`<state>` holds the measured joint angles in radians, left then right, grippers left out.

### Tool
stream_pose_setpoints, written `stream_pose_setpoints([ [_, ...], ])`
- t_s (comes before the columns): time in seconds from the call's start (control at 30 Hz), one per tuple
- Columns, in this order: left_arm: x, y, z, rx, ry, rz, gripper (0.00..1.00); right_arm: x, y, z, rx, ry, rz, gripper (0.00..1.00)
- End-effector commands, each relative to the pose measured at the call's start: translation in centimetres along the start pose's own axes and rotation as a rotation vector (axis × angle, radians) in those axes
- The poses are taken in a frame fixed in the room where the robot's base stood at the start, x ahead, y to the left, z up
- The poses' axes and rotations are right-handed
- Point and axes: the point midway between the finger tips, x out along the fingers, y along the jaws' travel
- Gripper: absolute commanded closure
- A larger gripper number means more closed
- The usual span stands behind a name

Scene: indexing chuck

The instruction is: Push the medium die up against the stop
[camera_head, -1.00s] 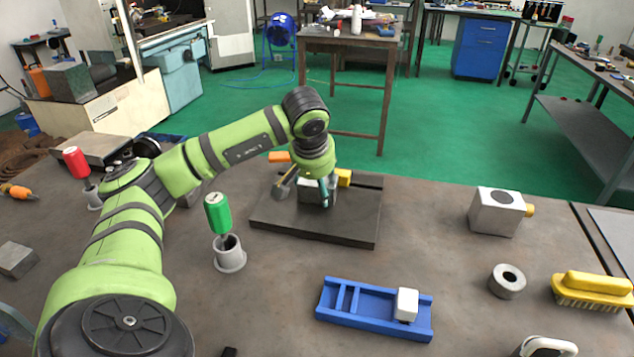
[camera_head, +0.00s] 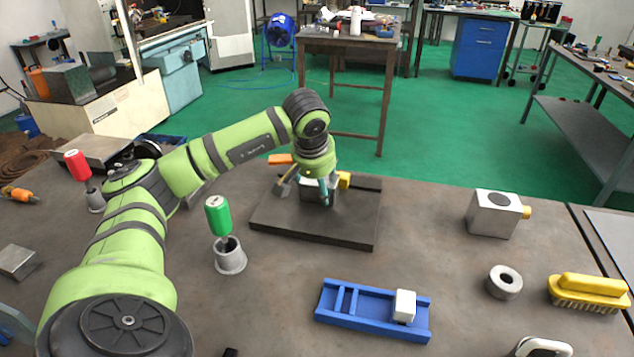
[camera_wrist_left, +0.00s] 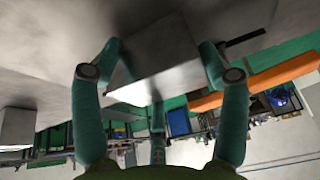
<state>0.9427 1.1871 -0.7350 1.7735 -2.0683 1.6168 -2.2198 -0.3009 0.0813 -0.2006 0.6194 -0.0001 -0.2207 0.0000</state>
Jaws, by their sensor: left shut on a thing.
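My left gripper (camera_head: 318,192) reaches down over the dark flat plate (camera_head: 285,226) on the bench. Its teal fingers are shut on a grey metal block (camera_wrist_left: 155,60), which sits near the plate's far part. In the head view the gripper hides most of that block. In the wrist view a finger is on each side of the block and a third is at its near edge. A yellow part (camera_head: 344,180) shows just right of the gripper. I cannot tell for certain which pieces are the medium die and the stop. My right gripper is not in view.
A blue tray (camera_head: 335,316) with a white block (camera_head: 404,305) lies in front of the plate. A green-handled tool (camera_head: 218,215) stands in a cup at left. A metal block with a yellow knob (camera_head: 495,213), a ring (camera_head: 503,282) and a yellow brush (camera_head: 588,291) are at right.

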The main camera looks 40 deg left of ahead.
Motion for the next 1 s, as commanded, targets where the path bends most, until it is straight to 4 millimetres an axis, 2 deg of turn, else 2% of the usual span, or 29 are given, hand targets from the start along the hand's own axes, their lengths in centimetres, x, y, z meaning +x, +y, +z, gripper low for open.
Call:
stream_pose_setpoints([
  [1.0,0.60,-0.09,-0.69,0.000,-0.002,-0.004,0.85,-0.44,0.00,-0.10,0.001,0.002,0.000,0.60],
])
